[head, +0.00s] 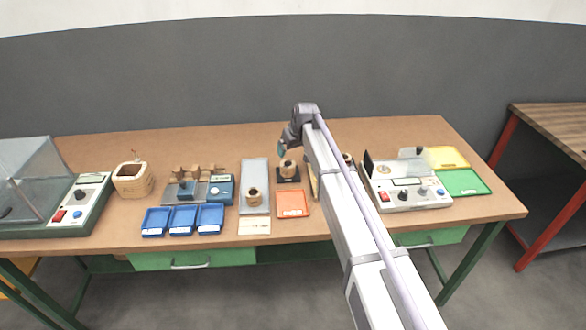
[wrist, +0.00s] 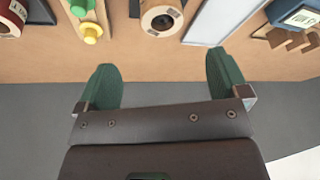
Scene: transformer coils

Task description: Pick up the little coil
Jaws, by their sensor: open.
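My gripper (head: 283,147) hangs over the back middle of the table. In the wrist view its two green fingers (wrist: 164,70) are wide apart with nothing between them. A tan coil with a dark centre (head: 288,168) stands on a black base just in front of my gripper. It also shows at the top of the wrist view (wrist: 162,19), beyond the fingertips and apart from them. Another, smaller-looking coil (head: 253,197) stands on a grey tray (head: 255,170) to the left.
Blue bins (head: 183,220), an orange tray (head: 292,204) and a blue device (head: 221,189) lie near the coils. A control box (head: 408,194) stands right. Green and yellow pieces (wrist: 88,28) show in the wrist view. My arm hides part of the table. The back strip is clear.

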